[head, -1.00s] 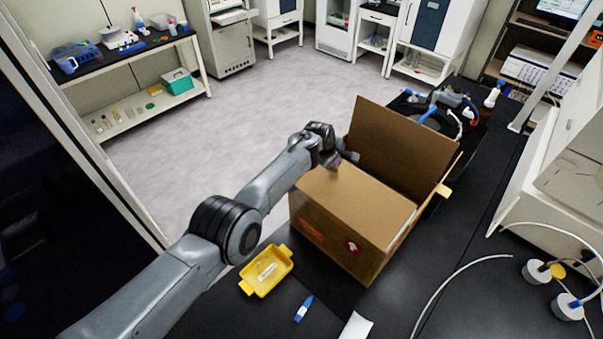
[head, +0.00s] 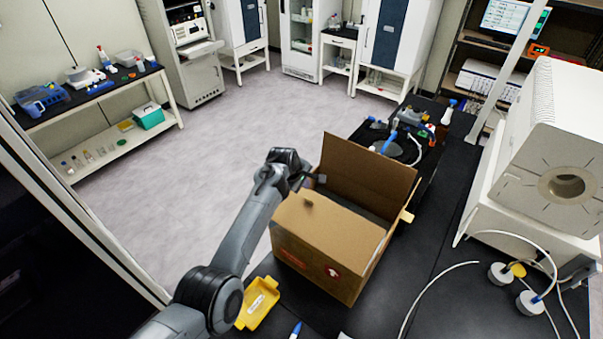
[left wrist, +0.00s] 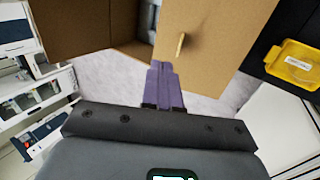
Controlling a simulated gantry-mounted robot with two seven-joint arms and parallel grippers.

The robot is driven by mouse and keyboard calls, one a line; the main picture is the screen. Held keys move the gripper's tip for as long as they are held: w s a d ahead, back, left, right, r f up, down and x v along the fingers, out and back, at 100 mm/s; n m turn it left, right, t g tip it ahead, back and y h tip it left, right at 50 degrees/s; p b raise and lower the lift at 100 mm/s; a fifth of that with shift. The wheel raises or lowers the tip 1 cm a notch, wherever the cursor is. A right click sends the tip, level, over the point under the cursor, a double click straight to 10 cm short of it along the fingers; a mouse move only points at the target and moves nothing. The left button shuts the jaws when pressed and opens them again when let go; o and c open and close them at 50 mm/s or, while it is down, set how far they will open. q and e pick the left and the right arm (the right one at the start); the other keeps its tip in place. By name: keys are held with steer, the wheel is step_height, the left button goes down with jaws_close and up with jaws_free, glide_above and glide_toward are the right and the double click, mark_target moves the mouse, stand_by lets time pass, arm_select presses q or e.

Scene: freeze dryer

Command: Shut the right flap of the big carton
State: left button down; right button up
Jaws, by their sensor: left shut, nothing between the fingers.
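The big brown carton (head: 318,266) stands on the black bench. Its far flap (head: 368,172) stands upright. Its near flap (head: 328,232) lies roughly flat over the near part of the top, with a dark gap between it and the far flap. A small tab (head: 406,216) sticks out at the carton's right end. My left gripper (head: 303,182) is at the carton's left end, close to the flaps. In the left wrist view its purple fingers (left wrist: 163,84) are together and empty, beside a cardboard panel (left wrist: 215,40) with a small tan peg (left wrist: 181,45). Contact cannot be told. My right gripper is out of view.
A yellow tray (head: 258,303) lies left of the carton, near my left arm. A blue-capped item (head: 296,331) is at the front edge. Equipment with tubes (head: 405,140) stands behind the carton. White tubing (head: 435,290) and a white machine (head: 550,170) are at the right.

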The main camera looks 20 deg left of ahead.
arm_select(q)
step_height(320, 180, up, 14)
steer(key=m+t+h+b, duration=0.1)
steer(key=m+t+b, duration=0.35)
steer(key=m, duration=0.85)
steer(key=s+a+f+m+t+h+b, duration=0.1)
steer(key=s+f+m+b, duration=0.2)
steer(key=s+f, duration=0.3)
steer(key=s+a+f+m+t+b, duration=0.15)
steer(key=s+f, duration=0.25)
steer(key=f, duration=0.4)
steer(key=shift+m+g, duration=0.25)
steer(key=shift+g, duration=0.15)
steer(key=x, duration=0.4)
steer(key=f+x, duration=0.1)
steer(key=x, duration=0.6)
steer(key=shift+a+f+p, duration=0.15)
steer(key=shift+f+p, duration=0.15)
steer(key=shift+f, duration=0.05)
steer(key=shift+w+f, duration=0.15)
steer(key=shift+f, duration=0.6)
